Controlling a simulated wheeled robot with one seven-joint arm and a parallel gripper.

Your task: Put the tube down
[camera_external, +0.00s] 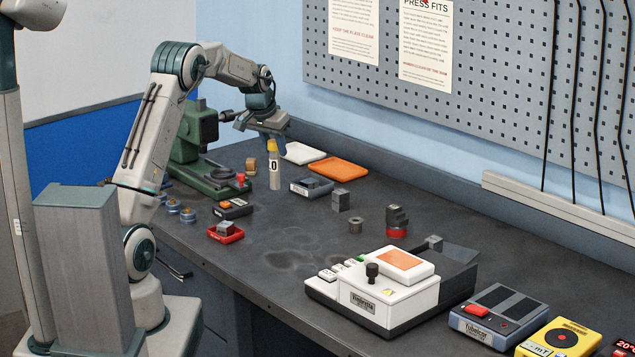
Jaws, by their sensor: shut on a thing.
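The tube (275,174) is a slim upright cylinder with a yellow top and a pale lower body bearing a dark mark like "0". It is near the far end of the dark bench. My gripper (273,141) is above it, pointing down, shut on its yellow top. The fingertips are small and partly hidden. I cannot tell whether the tube's bottom touches the bench or hangs just above it.
A green press (190,150) stands left of the tube. An orange tray (338,168), a white tray (302,153) and a grey box (311,187) lie to its right. A red tray (226,233) is nearer. The bench middle (290,250) is clear.

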